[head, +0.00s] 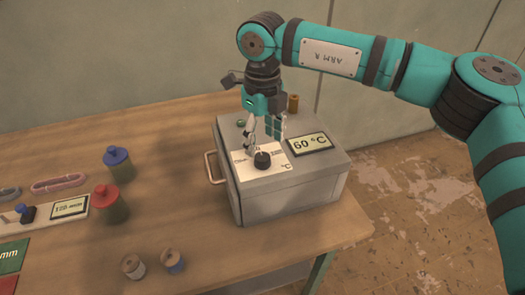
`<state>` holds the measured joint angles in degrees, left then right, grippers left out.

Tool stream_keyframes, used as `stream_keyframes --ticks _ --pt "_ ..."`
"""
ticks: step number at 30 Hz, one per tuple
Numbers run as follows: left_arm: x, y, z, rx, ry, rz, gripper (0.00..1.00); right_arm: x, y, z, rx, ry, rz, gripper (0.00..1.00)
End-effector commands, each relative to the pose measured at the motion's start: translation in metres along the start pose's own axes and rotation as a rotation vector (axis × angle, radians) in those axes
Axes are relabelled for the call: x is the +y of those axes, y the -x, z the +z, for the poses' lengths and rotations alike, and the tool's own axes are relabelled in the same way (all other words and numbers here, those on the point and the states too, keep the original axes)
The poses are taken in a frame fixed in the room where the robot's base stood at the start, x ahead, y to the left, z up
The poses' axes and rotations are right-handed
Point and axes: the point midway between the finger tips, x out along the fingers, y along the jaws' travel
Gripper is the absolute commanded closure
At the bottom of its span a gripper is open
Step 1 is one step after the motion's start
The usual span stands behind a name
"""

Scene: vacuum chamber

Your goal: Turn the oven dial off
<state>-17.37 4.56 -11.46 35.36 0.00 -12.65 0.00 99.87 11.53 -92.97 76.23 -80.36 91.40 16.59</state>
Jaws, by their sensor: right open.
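The oven (285,195) is a grey metal box near the right end of the wooden table. On its top is a round black dial (262,160) on a white scale plate (248,172). A display (310,144) beside it reads 60 °C. My right gripper (264,143) points down just above and behind the dial, open and empty. Whether its fingers touch the dial or the plate I cannot tell. The dial's front shows clearly; the scale markings behind it are partly hidden by the fingers. My left gripper is not in view.
Left of the oven stand a blue-capped bottle (118,163) and a red-capped bottle (110,203). An instrument with a display (68,208) lies at far left. The table (210,240) is clear before the oven.

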Motion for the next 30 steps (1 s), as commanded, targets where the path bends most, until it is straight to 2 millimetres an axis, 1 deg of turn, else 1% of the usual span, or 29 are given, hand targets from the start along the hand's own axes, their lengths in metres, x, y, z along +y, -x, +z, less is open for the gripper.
stream_keyframes --ticks 1,3,6,9,13,20,21,30 --pt "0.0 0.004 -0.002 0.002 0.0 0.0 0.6 0.0 -0.009 -0.001 0.003 0.0 0.0 0.4" --pt "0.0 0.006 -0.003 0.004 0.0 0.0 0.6 0.0 -0.022 -0.001 0.003 0.001 0.002 0.4" --pt "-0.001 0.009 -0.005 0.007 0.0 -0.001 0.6 0.0 -0.036 0.0 0.001 0.0 0.001 0.4" --pt "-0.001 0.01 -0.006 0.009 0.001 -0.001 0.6 0.0 -0.046 0.0 0.0 0.0 0.0 0.4" --pt "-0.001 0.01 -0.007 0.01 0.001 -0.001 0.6 0.0 -0.053 0.0 0.0 0.001 0.0 0.4" --pt "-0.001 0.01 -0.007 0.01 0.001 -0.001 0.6 0.0 -0.054 0.0 -0.001 0.001 0.0 0.4" --pt "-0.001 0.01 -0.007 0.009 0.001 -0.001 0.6 0.0 -0.054 0.0 -0.001 0.001 0.0 0.41" --pt "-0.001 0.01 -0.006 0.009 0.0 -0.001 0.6 0.0 -0.053 0.0 -0.001 0.001 0.0 0.81"
